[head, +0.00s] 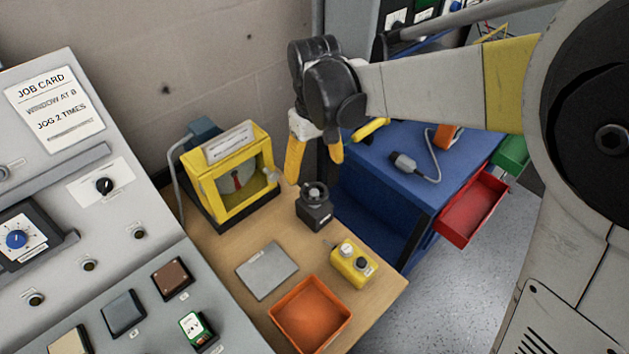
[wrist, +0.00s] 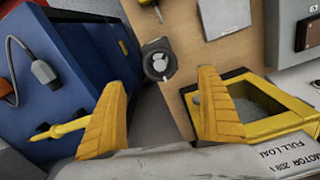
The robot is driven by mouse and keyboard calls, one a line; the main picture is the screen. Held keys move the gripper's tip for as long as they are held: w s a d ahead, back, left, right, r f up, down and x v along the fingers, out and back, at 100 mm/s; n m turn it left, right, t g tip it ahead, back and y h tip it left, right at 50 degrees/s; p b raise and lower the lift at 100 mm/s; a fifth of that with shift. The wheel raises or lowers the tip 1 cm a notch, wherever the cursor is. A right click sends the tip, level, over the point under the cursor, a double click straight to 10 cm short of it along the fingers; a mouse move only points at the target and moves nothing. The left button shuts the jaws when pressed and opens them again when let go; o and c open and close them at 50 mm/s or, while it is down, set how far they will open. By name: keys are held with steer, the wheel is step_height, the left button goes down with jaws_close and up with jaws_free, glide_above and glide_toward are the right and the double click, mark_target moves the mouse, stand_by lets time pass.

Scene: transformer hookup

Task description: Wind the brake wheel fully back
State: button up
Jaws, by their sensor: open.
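The brake wheel (head: 315,192) is a small dark hand wheel with a knob, on top of a black block (head: 315,214) on the wooden bench. In the wrist view the wheel (wrist: 159,60) shows from above as a dark ring with a lighter hub. My gripper (head: 315,163) is above the wheel, with its yellow fingers pointing down. In the wrist view my gripper (wrist: 159,90) is open and empty, and the wheel lies beyond the gap between the fingertips. The fingers look apart from the wheel. The wheel's turn angle cannot be read.
A yellow-framed box with a window (head: 220,205) stands left of the wheel. A grey plate (head: 266,270), an orange tray (head: 310,314) and a yellow button box (head: 352,262) lie nearer. A blue cabinet (head: 375,165) with an open red drawer (head: 470,208) stands right.

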steer(key=shift+r, duration=1.85)
